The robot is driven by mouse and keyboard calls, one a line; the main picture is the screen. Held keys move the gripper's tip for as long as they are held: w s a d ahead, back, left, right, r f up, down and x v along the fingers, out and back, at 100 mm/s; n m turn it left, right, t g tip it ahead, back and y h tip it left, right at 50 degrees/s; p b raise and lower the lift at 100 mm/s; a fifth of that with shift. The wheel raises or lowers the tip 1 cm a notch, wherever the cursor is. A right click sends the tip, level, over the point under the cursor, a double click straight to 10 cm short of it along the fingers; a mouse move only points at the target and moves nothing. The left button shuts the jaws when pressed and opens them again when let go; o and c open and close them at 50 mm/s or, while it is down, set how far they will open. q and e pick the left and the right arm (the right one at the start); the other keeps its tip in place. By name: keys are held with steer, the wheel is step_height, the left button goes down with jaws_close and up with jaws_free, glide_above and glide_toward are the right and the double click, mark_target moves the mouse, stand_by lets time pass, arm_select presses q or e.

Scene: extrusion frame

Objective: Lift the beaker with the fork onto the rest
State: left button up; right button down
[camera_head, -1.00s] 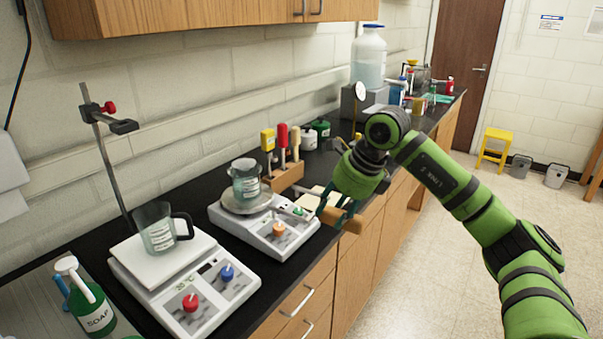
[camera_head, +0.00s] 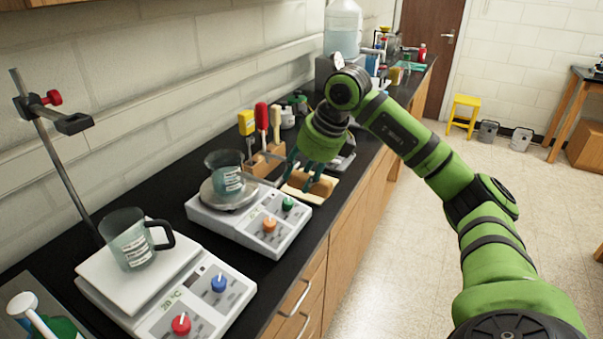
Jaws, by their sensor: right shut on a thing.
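A clear beaker (camera_head: 225,177) with a label stands over the round plate of the farther hotplate (camera_head: 240,222); it looks slightly tilted. My right gripper (camera_head: 308,184) points down to the right of it, shut on what looks like the wooden handle of the fork (camera_head: 296,190). The fork's thin grey prongs (camera_head: 262,179) reach left toward the beaker; I cannot tell whether they touch or carry it. A pale, flat pad (camera_head: 324,184), perhaps the rest, lies under and behind the gripper, partly hidden. My left gripper is out of view.
A nearer hotplate (camera_head: 165,295) holds a handled beaker (camera_head: 130,240). A clamp stand (camera_head: 50,150) rises behind it. A wooden block with colored-handled tools (camera_head: 262,160) stands close behind the fork. A large jug (camera_head: 343,28) stands farther back. The counter's front edge is near the gripper.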

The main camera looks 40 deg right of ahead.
mark_target(227, 173)
steer(key=shift+w+a+f, duration=0.15)
steer(key=shift+w+f, duration=0.1)
steer(key=shift+f, duration=0.2)
steer(key=shift+w+f, duration=0.15)
steer(key=shift+f, duration=0.1)
steer(key=shift+w+a+f+b, duration=0.15)
steer(key=shift+w+f+b, duration=0.1)
steer(key=shift+f+b, duration=0.15)
steer(key=shift+w+a+f, duration=0.1)
steer(key=shift+w+f, duration=0.15)
steer(key=shift+f, duration=0.2)
steer(key=shift+w+a+r+p, duration=0.1)
steer(key=shift+w+a+p, duration=0.1)
steer(key=shift+w+p, duration=0.2)
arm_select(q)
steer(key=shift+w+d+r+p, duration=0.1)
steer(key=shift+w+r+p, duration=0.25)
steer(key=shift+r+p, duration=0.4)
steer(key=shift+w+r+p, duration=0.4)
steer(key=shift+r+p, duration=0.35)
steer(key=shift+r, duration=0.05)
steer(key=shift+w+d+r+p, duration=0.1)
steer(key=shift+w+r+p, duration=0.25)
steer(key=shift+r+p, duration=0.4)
arm_select(e)
steer(key=w+a, duration=0.3)
steer(key=w, duration=0.6)
steer(key=shift+w+a, duration=0.2)
steer(key=shift+a, duration=0.2)
